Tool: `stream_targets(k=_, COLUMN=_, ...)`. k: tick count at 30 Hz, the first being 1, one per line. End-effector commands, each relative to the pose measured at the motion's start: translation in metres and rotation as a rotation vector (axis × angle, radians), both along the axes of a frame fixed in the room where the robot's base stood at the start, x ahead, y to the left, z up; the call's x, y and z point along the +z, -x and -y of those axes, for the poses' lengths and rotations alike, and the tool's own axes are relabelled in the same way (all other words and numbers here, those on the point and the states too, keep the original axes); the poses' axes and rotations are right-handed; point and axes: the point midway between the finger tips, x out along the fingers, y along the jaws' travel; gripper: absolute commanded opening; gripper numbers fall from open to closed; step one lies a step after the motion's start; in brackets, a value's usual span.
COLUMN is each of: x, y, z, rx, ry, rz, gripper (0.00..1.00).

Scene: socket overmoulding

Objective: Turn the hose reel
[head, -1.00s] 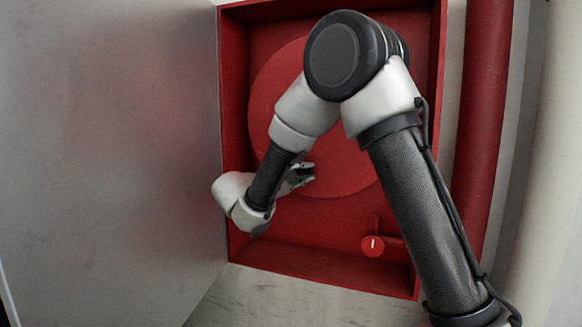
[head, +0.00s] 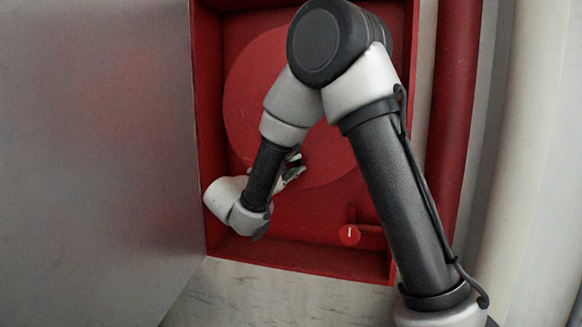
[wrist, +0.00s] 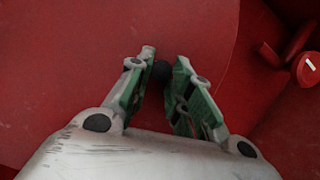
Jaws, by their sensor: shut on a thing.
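The hose reel (head: 332,152) is a large flat red disc inside an open red cabinet. My arm covers much of its middle and upper right in the head view. In the wrist view the reel (wrist: 60,60) fills the left and centre. My gripper (head: 294,170) is at the disc's lower part. In the wrist view its green-lined fingers (wrist: 160,88) are closed around a small dark knob (wrist: 161,69) near the disc's edge. Much of the knob is hidden between the fingers.
A grey cabinet door (head: 100,130) stands open on the left, close to my wrist. A red round valve handle (head: 350,235) with a white mark sits at the lower right inside the cabinet (head: 300,258). A red pipe (head: 455,110) runs upright on the right.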

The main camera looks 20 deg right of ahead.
Motion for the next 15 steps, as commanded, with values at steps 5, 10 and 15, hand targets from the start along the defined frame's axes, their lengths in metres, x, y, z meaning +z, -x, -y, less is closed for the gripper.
stream_targets(k=5, x=-0.0093, y=0.0014, z=0.0008, rx=-0.001, ry=-0.004, rz=-0.022, gripper=0.42)
stream_targets(k=10, x=-0.0070, y=0.0010, z=0.0008, rx=0.000, ry=-0.004, rz=-0.016, gripper=0.42)
stream_targets(k=15, x=-0.0068, y=0.0046, z=-0.0069, rx=0.004, ry=-0.004, rz=-0.014, gripper=0.42)
